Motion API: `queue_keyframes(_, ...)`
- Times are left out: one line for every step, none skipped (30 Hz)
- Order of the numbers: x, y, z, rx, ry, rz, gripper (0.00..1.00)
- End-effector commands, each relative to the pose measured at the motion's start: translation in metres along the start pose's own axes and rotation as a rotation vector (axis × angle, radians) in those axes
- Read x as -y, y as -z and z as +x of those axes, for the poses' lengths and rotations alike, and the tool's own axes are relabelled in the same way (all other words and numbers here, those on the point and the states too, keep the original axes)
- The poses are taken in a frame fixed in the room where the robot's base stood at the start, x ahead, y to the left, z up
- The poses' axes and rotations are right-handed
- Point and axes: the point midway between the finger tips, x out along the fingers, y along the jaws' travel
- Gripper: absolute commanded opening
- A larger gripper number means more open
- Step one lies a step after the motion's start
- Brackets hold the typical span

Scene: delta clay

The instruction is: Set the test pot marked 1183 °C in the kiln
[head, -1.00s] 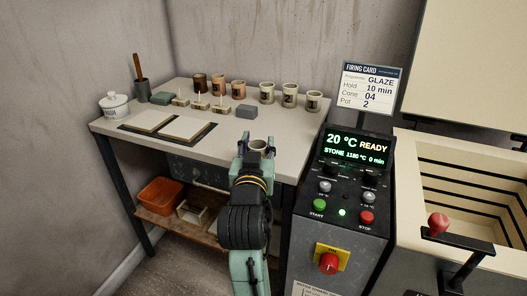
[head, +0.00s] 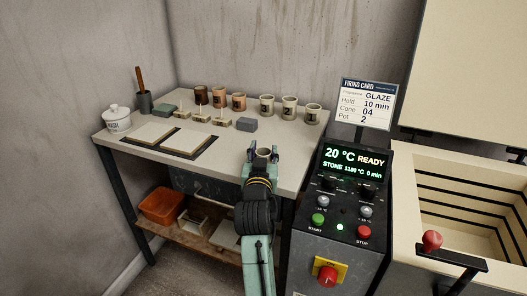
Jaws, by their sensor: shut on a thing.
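My gripper (head: 262,160) is shut on a small pale cylindrical pot (head: 263,153), held upright with its open top showing, in front of the table's right part. Any mark on this pot is hidden or too small to read. The kiln (head: 404,212) is at the right, its lid (head: 472,65) raised. Its pale chamber (head: 455,180) with dark grooves shows no pot in the visible part. My gripper is left of the kiln, with the control box (head: 338,225) between them.
The table (head: 215,158) bears three brownish pots (head: 219,97), three cream pots (head: 289,106), a grey block (head: 246,124), cone stands, tiles and a white lidded jar (head: 117,119). A red-knobbed handle (head: 432,240) fronts the kiln.

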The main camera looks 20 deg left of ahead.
Motion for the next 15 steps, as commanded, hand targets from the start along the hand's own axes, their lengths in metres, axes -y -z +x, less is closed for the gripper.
queue_keyframes(0.0000, 0.0001, -0.0001, -0.001, 0.000, 0.000, 0.10)
queue_keyframes(0.0001, 0.0000, -0.0001, -0.001, 0.000, 0.000, 0.10)
queue_keyframes(0.0001, -0.0007, -0.0001, 0.000, 0.000, 0.000, 0.10)
queue_keyframes(0.0001, -0.0018, -0.0001, 0.000, 0.000, 0.000, 0.10)
queue_keyframes(0.0001, -0.0029, -0.0001, 0.000, 0.000, 0.000, 0.10)
queue_keyframes(0.0001, -0.0043, -0.0001, 0.000, 0.000, 0.000, 0.10)
queue_keyframes(0.0001, -0.0052, -0.0002, 0.000, 0.000, 0.000, 0.10)
queue_keyframes(0.0001, -0.0051, -0.0001, -0.001, 0.000, 0.000, 0.38)
queue_keyframes(0.0001, -0.0041, -0.0001, -0.001, 0.000, 0.000, 0.40)
queue_keyframes(0.0001, -0.0041, -0.0001, 0.000, 0.000, 0.000, 0.42)
queue_keyframes(0.0001, -0.0042, -0.0001, 0.000, 0.000, 0.000, 0.44)
queue_keyframes(0.0002, -0.0042, -0.0001, 0.000, 0.000, 0.000, 0.47)
queue_keyframes(0.0002, -0.0042, -0.0001, 0.000, 0.000, 0.000, 0.49)
queue_keyframes(0.0002, -0.0041, -0.0001, 0.000, 0.000, 0.000, 0.51)
queue_keyframes(0.0002, -0.0041, -0.0001, 0.000, 0.000, 0.000, 0.54)
